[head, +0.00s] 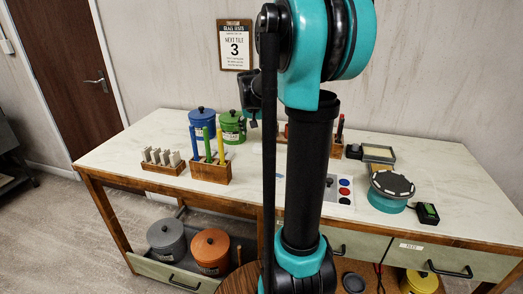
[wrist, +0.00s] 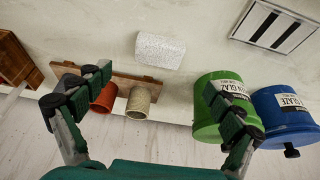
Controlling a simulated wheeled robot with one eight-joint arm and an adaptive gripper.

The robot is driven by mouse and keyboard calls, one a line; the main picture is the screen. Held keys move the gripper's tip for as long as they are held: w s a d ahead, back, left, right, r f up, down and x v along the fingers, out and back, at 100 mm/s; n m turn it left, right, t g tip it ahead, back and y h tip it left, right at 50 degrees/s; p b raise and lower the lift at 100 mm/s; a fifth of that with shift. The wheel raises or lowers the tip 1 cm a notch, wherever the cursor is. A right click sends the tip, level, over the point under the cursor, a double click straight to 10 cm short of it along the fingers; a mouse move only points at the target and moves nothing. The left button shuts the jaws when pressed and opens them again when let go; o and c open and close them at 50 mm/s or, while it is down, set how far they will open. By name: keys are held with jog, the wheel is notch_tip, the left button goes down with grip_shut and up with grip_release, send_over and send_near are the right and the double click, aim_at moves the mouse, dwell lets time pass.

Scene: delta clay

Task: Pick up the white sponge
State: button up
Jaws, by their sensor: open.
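The white sponge (wrist: 160,51) is a pale speckled block lying on the light tabletop in the upper middle of the wrist view. My gripper (wrist: 153,84) is open, its two dark green fingers spread wide at left and right. In the head view I cannot make out the sponge; my arm covers the middle of the table.
Close to my right finger are a green glaze pot (wrist: 222,105) and a blue glaze pot (wrist: 285,115). An orange cup (wrist: 104,98) and a beige cup (wrist: 139,101) sit at a wooden strip near the left finger. A wooden box (wrist: 17,62) is at far left.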

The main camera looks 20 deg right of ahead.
aim_at(262, 147)
jog(key=x, duration=0.8)
jog(key=shift+d+f, duration=0.1)
jog(key=shift+f, duration=0.1)
jog(key=c, duration=1)
jog(key=shift+c, duration=0.2)
notch_tip(262, 147, up, 20)
